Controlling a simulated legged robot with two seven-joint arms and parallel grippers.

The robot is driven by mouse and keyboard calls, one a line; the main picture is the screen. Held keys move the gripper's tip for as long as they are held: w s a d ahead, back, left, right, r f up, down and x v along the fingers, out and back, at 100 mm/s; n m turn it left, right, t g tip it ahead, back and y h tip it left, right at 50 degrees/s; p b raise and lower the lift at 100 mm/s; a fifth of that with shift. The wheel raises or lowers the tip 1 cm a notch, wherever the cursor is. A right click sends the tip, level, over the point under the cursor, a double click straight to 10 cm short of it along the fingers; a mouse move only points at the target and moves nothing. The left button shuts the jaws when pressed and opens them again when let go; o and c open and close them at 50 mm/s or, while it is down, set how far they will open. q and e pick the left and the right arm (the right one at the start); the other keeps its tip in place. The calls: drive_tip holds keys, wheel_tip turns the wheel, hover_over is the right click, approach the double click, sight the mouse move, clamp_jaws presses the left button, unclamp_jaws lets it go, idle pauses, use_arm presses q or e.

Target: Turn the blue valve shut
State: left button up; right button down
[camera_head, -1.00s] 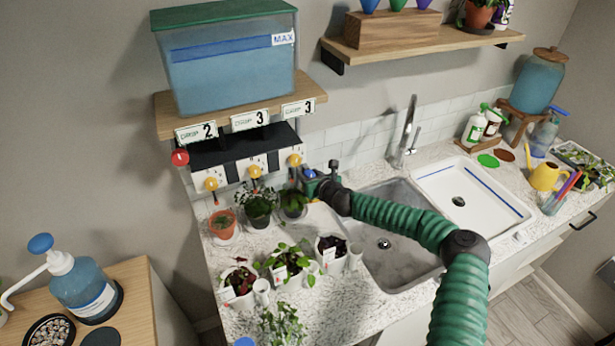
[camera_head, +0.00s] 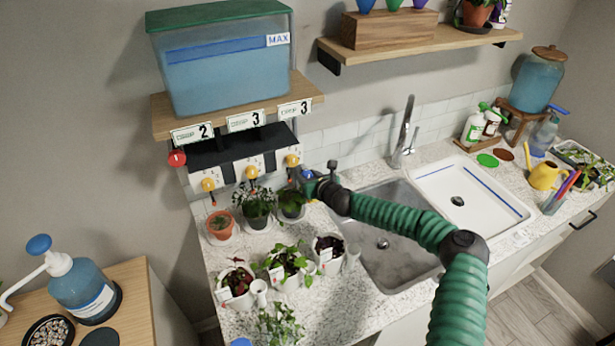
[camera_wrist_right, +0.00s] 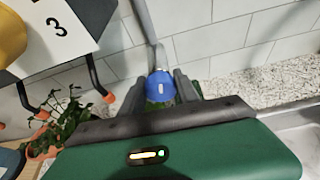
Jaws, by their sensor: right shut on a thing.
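The blue valve (camera_wrist_right: 159,86) sits at the lower end of a grey pipe (camera_wrist_right: 148,25) in the right wrist view. My right gripper (camera_wrist_right: 160,90) is shut on it, with one dark finger on each side. In the head view my right gripper (camera_head: 308,180) is at the wall beside the dispenser panel, left of the faucet, and mostly hides the valve. A clear tank of blue water (camera_head: 228,72) with a green lid stands on the shelf above. My left gripper is not in view.
Several potted plants (camera_head: 285,264) stand on the speckled counter left of the sink (camera_head: 390,262). Yellow knobs (camera_head: 208,184) and a red knob (camera_head: 176,158) are on the panel. The faucet (camera_head: 404,130) rises behind the sink. A white draining tray (camera_head: 490,215) lies to the right.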

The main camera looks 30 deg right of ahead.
drive_tip(key=shift+s+f, duration=0.1)
drive_tip(key=shift+f, duration=0.2)
drive_tip(key=c, duration=1.3)
unclamp_jaws()
drive_tip(key=o, duration=0.4)
drive_tip(key=shift+d, duration=0.1)
drive_tip(key=shift+r, duration=0.15)
drive_tip(key=shift+s+r, duration=0.1)
drive_tip(key=shift+s, duration=0.05)
drive_tip(key=b+v, duration=0.2)
drive_tip(key=v, duration=1.4)
